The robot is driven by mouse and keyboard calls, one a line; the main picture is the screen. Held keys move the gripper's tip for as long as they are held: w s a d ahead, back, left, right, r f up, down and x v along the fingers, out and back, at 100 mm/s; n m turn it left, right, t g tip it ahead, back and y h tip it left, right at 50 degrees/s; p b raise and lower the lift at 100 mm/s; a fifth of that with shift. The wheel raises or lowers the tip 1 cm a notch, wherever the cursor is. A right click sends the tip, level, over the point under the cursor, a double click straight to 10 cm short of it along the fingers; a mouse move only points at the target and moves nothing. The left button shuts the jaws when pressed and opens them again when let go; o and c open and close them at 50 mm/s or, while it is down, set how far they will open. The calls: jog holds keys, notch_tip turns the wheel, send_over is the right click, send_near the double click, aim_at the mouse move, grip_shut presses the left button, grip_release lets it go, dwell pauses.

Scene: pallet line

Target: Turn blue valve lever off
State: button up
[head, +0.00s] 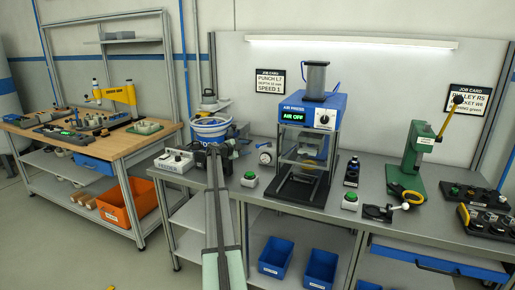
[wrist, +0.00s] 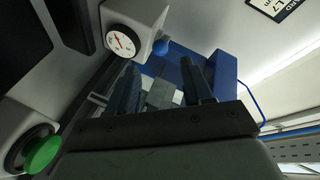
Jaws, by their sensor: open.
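A blue rounded knob (wrist: 161,47), which looks like the end of the valve lever, shows in the wrist view beside a white housing with a round gauge (wrist: 122,40). The rest of the lever is hidden, so I cannot tell its angle. The gauge also shows in the head view (head: 265,155); I cannot make out the lever there. My gripper (wrist: 162,75) is open, with its two dark fingers apart and nothing clearly held between them. The knob appears beyond the fingertips, apart from them. In the head view my gripper (head: 216,152) is over the bench, left of the gauge.
A press with a blue head (head: 312,112) reading AIR OFF stands right of the gauge. A green button box (head: 249,180) sits in front, and a white control box (head: 174,161) is to the left. A green hand press (head: 418,150) stands farther right.

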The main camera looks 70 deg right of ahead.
aim_at(257, 145)
jog(key=x, duration=0.9)
jog(key=shift+d+f, duration=0.1)
jog(key=shift+d, duration=0.1)
jog(key=shift+s, duration=0.1)
jog(key=shift+c, duration=0.4)
grip_shut()
jog(key=shift+d, duration=0.1)
